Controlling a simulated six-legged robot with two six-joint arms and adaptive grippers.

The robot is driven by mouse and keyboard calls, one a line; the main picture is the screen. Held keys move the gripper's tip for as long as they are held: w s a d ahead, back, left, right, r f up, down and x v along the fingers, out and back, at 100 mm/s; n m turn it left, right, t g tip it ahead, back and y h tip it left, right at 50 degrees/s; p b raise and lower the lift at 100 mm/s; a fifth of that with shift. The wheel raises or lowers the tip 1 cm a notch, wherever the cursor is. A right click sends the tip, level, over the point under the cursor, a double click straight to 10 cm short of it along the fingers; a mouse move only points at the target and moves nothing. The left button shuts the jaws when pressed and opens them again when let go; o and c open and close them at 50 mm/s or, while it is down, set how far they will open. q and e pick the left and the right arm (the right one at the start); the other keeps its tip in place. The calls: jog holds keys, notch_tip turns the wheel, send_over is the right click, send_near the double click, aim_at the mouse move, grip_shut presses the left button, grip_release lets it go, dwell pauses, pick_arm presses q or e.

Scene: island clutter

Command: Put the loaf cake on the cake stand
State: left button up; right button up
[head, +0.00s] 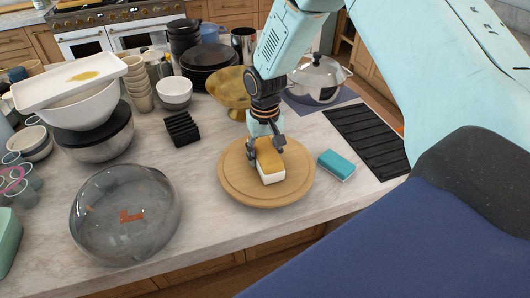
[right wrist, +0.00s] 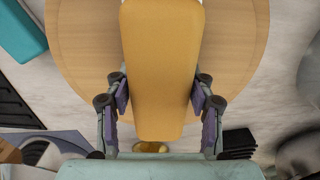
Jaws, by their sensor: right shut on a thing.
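The loaf cake (head: 271,170) has a golden-yellow top and a white lower part. It is over the round wooden cake stand (head: 233,183) near the middle of the head view. My right gripper (head: 266,148) comes from above and is shut on the cake. In the right wrist view, the cake (right wrist: 160,55) lies between the two fingers, with the wooden disc (right wrist: 240,40) behind it. I cannot tell whether the cake's underside touches the stand. My left gripper is not in view.
A teal block (head: 337,165) lies close to the stand's right, before a black ribbed mat (head: 368,140). A big glass bowl (head: 125,215) is at left. A black rack (head: 182,129) and gold bowl (head: 231,90) stand behind. Bare marble shows between the glass bowl and stand.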

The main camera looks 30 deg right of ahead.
aim_at(266, 146)
jog(key=shift+f, duration=0.15)
jog(key=o, duration=1.4)
jog(key=shift+d+f, duration=0.15)
jog(key=shift+d, duration=0.2)
jog(key=shift+o, duration=0.2)
jog(key=shift+a, duration=0.3)
jog(key=shift+r, duration=0.35)
notch_tip(266, 146, up, 11)
jog(key=shift+r+b, duration=0.1)
jog(key=shift+b, duration=0.3)
jog(key=shift+d+r, duration=0.25)
jog(key=shift+r, duration=0.1)
jog(key=shift+a, duration=0.15)
